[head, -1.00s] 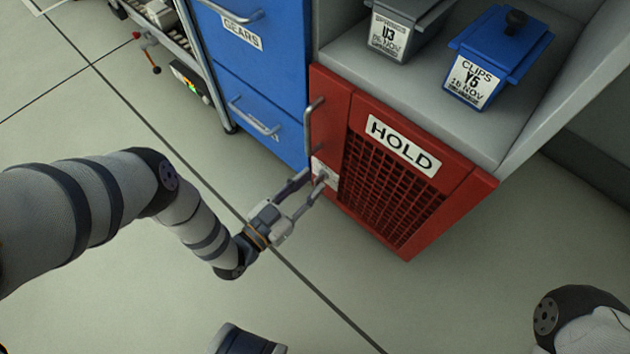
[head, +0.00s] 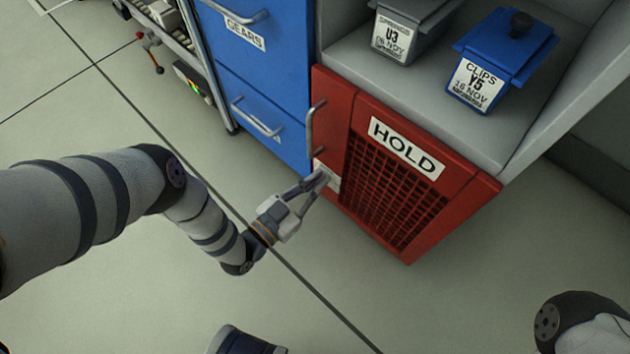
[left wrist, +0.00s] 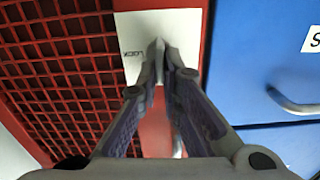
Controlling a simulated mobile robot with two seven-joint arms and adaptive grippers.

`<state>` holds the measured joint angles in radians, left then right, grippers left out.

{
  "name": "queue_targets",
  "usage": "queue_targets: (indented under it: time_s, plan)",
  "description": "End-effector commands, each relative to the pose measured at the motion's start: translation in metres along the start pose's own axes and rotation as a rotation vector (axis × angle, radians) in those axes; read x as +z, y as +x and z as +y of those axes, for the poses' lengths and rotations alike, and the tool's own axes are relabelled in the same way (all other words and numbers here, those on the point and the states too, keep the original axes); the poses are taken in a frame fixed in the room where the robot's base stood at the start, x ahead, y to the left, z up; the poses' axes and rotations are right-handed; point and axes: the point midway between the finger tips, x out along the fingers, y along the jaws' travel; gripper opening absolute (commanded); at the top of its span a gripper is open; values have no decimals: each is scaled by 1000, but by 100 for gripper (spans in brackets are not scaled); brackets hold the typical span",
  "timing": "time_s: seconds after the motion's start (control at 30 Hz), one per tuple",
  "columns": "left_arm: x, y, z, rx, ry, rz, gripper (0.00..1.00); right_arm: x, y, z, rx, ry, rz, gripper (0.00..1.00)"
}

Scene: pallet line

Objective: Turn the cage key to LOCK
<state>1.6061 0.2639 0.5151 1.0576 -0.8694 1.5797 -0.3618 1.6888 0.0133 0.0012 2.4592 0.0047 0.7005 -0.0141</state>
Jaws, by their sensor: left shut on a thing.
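The red cage (head: 475,210) has a mesh front and a HOLD label (head: 407,149). A pale key plate (head: 333,183) is at the left of its mesh. My left gripper (head: 323,177) is at this plate, its fingertips together on the key, which is hidden between them. In the left wrist view the fingertips (left wrist: 163,62) meet over the white plate (left wrist: 185,22). The word LOCK (left wrist: 133,53) shows upside down beside them. The key's exact angle cannot be seen. My right gripper is out of view.
A metal handle (head: 311,128) stands out just above the plate. Blue drawers (head: 262,85) are to the left. A blue CLIPS bin (head: 500,60) and a grey bin (head: 405,30) sit on the shelf above. The floor in front is clear.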

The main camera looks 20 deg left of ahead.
Motion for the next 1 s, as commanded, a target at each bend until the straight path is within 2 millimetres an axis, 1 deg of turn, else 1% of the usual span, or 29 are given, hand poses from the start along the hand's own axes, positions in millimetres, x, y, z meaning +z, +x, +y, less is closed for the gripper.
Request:
queue_targets:
  time_s: [0.27,1.0]
  plan:
    - [-1,0,4,2,190,0,0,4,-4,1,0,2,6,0]
    - [5,0,11,1,894,-1,0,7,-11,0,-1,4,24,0]
